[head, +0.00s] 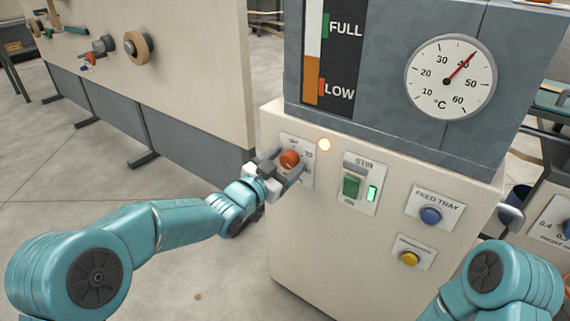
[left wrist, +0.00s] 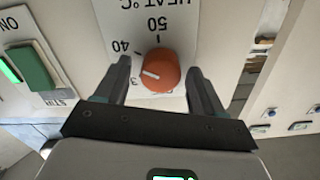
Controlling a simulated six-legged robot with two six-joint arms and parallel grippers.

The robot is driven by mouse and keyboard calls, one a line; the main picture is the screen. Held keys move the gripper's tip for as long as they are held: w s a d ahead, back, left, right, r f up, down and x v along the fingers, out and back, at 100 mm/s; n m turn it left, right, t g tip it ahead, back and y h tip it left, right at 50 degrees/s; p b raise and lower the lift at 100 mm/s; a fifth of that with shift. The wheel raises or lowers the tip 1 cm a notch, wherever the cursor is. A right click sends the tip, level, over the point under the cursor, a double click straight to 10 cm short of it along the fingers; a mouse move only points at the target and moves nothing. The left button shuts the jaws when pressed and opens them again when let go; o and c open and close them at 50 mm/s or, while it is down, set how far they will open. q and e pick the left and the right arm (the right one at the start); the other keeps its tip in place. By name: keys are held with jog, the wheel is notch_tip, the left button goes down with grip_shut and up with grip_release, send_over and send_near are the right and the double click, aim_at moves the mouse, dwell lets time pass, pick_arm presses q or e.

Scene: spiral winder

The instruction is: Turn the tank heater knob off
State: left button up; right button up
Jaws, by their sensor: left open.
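The heater knob (head: 289,159) is a round orange-red knob on a white plate marked OFF and 30 on the cream machine front. It also shows in the left wrist view (left wrist: 160,72), upside down, with a white pointer line toward the space between 40 and a partly hidden number beginning with 3. My left gripper (head: 281,166) is open, its fingers on either side of the knob. In the left wrist view (left wrist: 160,85) gaps show between both fingers and the knob. The right arm shows at the lower right, its gripper out of sight.
A cream panel (head: 190,70) stands at left.

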pick_arm(q)
jog(key=c, duration=1.1)
jog(key=shift+o, duration=0.2)
jog(key=shift+r, duration=0.1)
